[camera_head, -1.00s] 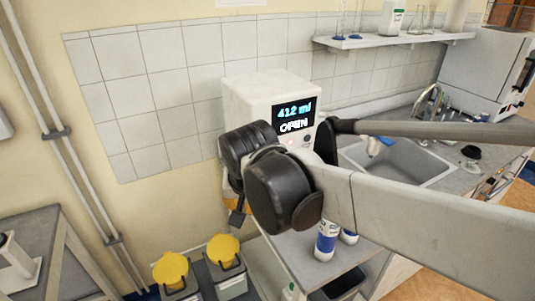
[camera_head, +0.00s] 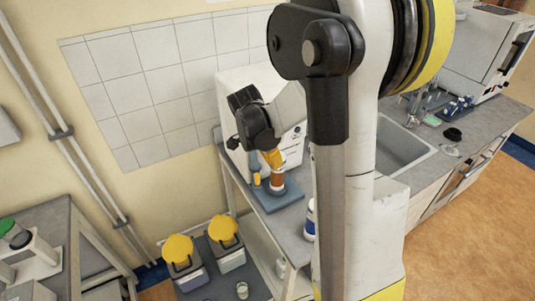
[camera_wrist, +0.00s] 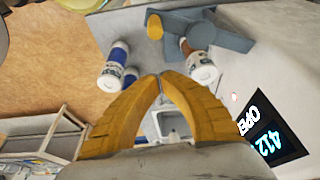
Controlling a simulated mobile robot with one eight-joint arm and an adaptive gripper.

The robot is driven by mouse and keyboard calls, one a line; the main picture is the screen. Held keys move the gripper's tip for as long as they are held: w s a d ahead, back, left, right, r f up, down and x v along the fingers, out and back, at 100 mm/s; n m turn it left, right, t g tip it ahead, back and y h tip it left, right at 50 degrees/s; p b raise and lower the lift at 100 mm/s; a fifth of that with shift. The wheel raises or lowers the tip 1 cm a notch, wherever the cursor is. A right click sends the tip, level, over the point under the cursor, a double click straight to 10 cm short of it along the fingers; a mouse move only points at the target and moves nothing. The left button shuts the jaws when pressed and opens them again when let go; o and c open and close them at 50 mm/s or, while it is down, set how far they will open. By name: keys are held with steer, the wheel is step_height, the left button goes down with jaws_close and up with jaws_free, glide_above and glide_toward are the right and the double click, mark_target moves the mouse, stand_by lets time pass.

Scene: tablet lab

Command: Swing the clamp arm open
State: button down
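The white machine (camera_head: 232,92) stands against the wall. In the wrist view its display (camera_wrist: 267,138) reads "OPEN" and "412". A blue clamp fixture (camera_head: 285,198) sits at its front, and it also shows in the wrist view (camera_wrist: 232,40). A yellow piece (camera_wrist: 154,27) stands at the fixture's left end, probably the clamp arm's grip. A brown bottle with a white end (camera_wrist: 202,68) stands at the fixture. My gripper (camera_wrist: 160,76) has its orange fingertips together, with nothing visible between them. In the head view my gripper (camera_head: 273,160) hangs close above the bottle; contact is unclear.
Two white-and-blue bottles (camera_wrist: 115,65) stand on the bench beside the fixture. Below are two bins with yellow lids (camera_head: 178,248). A sink (camera_head: 400,148) is at the right, partly behind my arm. Open floor (camera_head: 465,215) lies at the right.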

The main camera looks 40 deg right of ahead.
mark_target(258, 174)
steer(key=a+f, duration=0.3)
steer(key=shift+w, duration=0.15)
stand_by(0.4)
steer(key=shift+w+a+f+b, duration=0.1)
steer(key=shift+w+a+b, duration=0.25)
steer(key=shift+a, duration=0.2)
steer(key=shift+w+a+f+b, duration=0.1)
steer(key=shift+w+a+b, duration=0.1)
steer(key=shift+a+b, duration=0.25)
steer(key=shift+a+r, duration=0.15)
steer(key=shift+a, duration=0.1)
steer(key=shift+d+r, duration=0.1)
steer(key=shift+d, duration=0.1)
